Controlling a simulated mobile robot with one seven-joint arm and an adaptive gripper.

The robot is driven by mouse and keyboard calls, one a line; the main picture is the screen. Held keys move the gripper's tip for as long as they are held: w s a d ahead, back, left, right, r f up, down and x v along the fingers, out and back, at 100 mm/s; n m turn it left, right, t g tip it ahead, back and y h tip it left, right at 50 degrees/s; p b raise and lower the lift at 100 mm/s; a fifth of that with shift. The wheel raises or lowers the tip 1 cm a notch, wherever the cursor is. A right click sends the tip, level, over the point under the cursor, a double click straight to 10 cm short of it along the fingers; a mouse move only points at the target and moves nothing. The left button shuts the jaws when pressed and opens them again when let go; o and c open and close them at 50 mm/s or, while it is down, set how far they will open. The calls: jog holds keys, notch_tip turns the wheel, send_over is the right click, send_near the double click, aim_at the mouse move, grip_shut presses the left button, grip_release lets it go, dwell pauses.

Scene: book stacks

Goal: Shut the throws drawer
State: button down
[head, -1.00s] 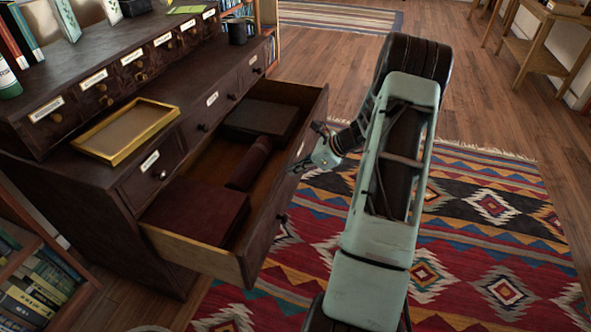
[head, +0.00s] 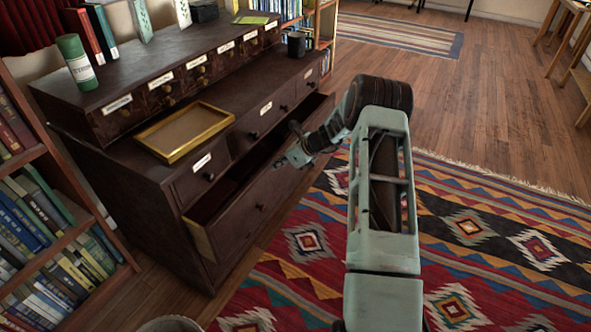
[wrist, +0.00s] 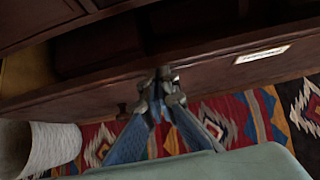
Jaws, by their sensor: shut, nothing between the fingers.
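The throws drawer (head: 246,222) is a wide dark wooden drawer low in the dark cabinet (head: 180,262). It stands partly open, with a narrow dark gap along its top and its lighter left side wall showing. In the wrist view the drawer front (wrist: 215,70) carries a white label, too blurred to read, and dark contents show behind it. My gripper (head: 281,163) is shut and empty at the drawer front. In the wrist view my gripper (wrist: 163,75) has its fingertips at the front's upper edge; contact looks likely but is hard to tell.
A gold-rimmed tray (head: 184,131) lies on the cabinet ledge below a row of small labelled drawers (head: 160,90). A bookshelf (head: 50,230) stands close on the left. A pale basket (wrist: 40,147) is on the floor near the patterned rug (head: 480,250).

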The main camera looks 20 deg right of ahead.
jog(key=shift+w+a, duration=0.95)
jog(key=shift+w, duration=0.2)
jog(key=shift+w+a, duration=0.9)
jog(key=shift+w, duration=0.2)
